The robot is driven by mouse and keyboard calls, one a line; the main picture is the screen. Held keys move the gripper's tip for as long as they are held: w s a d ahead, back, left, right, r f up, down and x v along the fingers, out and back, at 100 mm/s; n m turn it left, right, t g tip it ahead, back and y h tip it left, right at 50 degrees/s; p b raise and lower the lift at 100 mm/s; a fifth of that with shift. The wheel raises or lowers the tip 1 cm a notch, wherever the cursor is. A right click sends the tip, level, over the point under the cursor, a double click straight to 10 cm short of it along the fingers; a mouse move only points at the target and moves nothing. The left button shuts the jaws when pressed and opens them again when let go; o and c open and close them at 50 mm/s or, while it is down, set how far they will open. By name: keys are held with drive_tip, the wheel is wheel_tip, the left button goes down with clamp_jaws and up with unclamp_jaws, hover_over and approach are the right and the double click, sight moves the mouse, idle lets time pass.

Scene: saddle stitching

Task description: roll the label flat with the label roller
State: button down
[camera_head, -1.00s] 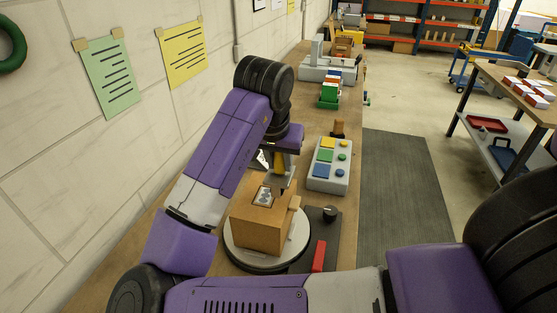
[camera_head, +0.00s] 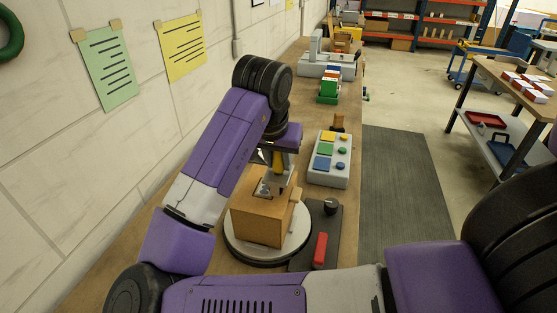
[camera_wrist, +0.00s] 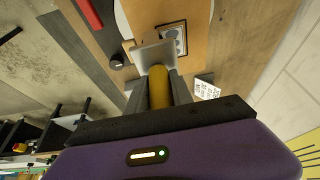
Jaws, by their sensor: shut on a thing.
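My gripper (camera_head: 277,166) is shut on the yellow handle of the label roller (camera_wrist: 158,88), which also shows in the head view (camera_head: 277,161). The roller's pale head (camera_wrist: 153,54) points down at the top of a brown box (camera_head: 262,216). The white label (camera_wrist: 175,40) with dark round marks lies on the box top, right beside the roller head in the wrist view. In the head view the label (camera_head: 264,188) is partly hidden by the tool. I cannot tell whether the roller touches it. The box stands on a round white turntable (camera_head: 238,245).
A dark base with a black knob (camera_head: 331,207) and a red bar (camera_head: 320,249) adjoins the turntable. A grey panel (camera_head: 343,177) with coloured buttons stands behind it. The wall is close on the left. A small printed card (camera_wrist: 207,90) lies on the bench.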

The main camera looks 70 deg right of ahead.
drive_tip(key=shift+f+b, duration=0.4)
drive_tip(key=shift+f, duration=0.2)
idle(0.6)
drive_tip(key=shift+w, duration=0.15)
idle(0.3)
drive_tip(key=shift+w+a+f, duration=0.1)
drive_tip(key=shift+w+a, duration=0.05)
drive_tip(key=shift+w, duration=0.7)
drive_tip(key=shift+w+a, duration=0.1)
drive_tip(key=shift+w, duration=0.75)
drive_tip(key=shift+w+a+r+p, duration=0.1)
drive_tip(key=shift+w+r+p, duration=0.1)
drive_tip(key=shift+w+p, duration=0.35)
drive_tip(key=shift+w, duration=0.35)
